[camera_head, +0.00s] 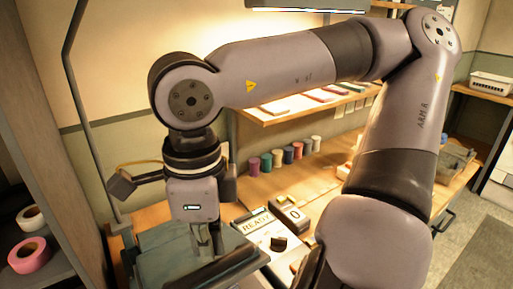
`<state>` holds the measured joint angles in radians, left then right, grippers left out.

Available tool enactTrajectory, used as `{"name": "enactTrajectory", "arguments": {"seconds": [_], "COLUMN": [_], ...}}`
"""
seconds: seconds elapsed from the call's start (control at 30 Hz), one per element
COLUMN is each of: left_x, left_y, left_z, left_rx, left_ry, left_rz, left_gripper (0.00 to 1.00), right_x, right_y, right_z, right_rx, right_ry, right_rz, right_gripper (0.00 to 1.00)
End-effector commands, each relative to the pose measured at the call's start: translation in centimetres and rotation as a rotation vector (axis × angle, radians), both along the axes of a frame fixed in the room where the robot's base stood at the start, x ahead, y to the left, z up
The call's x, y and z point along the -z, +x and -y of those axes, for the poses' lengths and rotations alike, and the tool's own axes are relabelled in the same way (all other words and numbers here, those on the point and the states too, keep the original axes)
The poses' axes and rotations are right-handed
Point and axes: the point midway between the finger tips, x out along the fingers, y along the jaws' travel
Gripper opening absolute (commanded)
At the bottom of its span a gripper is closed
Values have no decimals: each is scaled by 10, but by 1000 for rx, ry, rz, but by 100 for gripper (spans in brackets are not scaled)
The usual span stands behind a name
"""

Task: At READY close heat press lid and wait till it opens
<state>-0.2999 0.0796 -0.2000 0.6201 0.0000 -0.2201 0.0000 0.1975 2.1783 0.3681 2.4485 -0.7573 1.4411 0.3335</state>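The heat press (150,255) is a grey-green flat unit at the bottom left of the head view, cut off by the lower edge. A dark bar edges its right front. Whether its lid is raised or down I cannot tell. Beside it a pale panel carries a sign reading READY (257,222) and a dark knob. My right gripper (207,250) points down over the press, its fingertips at or just above the plate. Its fingers look close together, but contact and opening are unclear. My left gripper is not in view.
Coloured spools (277,159) line the back of the bench under a shelf (290,108). Tape rolls (30,255) sit on a rack at left. A white basket (491,84) is far right. Open floor lies at right.

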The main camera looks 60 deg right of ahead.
Motion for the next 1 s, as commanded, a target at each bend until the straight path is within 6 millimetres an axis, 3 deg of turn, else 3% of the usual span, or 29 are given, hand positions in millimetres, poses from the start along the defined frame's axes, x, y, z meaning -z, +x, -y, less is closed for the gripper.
{"name": "enactTrajectory", "arguments": {"seconds": [0.53,1.0], "left_x": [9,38], "left_y": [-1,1], "left_z": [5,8], "left_rx": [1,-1], "left_ry": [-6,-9], "left_rz": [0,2], "left_gripper": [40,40], "right_x": [10,39], "right_y": [-6,-19], "right_z": [-3,-10], "right_rx": [0,-1], "right_ry": [1,0], "right_rz": [-3,-4], "right_gripper": [0,0]}}
